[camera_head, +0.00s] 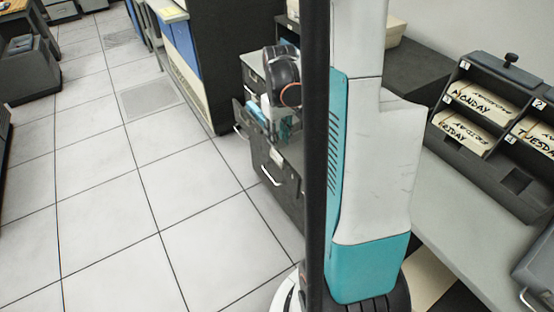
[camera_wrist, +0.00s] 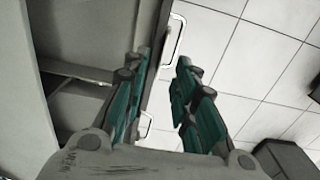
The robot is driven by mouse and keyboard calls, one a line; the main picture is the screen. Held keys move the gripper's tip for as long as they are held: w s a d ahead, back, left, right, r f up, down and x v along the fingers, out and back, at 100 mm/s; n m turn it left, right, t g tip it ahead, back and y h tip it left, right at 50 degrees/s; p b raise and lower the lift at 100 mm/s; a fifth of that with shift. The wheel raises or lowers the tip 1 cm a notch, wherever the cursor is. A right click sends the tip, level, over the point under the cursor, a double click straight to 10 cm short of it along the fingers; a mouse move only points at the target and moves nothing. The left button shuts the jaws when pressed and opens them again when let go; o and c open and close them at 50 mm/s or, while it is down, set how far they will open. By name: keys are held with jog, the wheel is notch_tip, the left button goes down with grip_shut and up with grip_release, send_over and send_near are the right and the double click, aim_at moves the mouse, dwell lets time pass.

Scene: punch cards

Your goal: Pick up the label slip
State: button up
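I cannot make out the label slip for certain in either view. In the wrist view my gripper (camera_wrist: 162,62) is open, its two teal fingers apart with nothing held between them. The front edge of a drawer (camera_wrist: 157,75) shows beyond the gap between the fingers; I cannot tell whether they touch it. In the head view my wrist is over the open top drawer of a dark cabinet, and my arm hides part of it. Small white and light blue things (camera_head: 265,104) show in that drawer, too small to identify.
The drawer's handle (camera_head: 240,132) and a lower handle (camera_head: 270,176) face the open tiled floor (camera_head: 120,220). At right, a dark card rack (camera_head: 468,165) holds card stacks marked Monday, Friday and Tuesday (camera_head: 536,133) on a grey counter (camera_head: 450,225). A tall dark cabinet stands behind.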

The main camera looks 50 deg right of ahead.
aim_at(278, 153)
jog(key=shift+a+f+b, duration=0.2)
jog(key=shift+f+b, duration=1.1)
jog(key=shift+f, duration=1.65)
jog(key=shift+r, duration=0.1)
grip_shut()
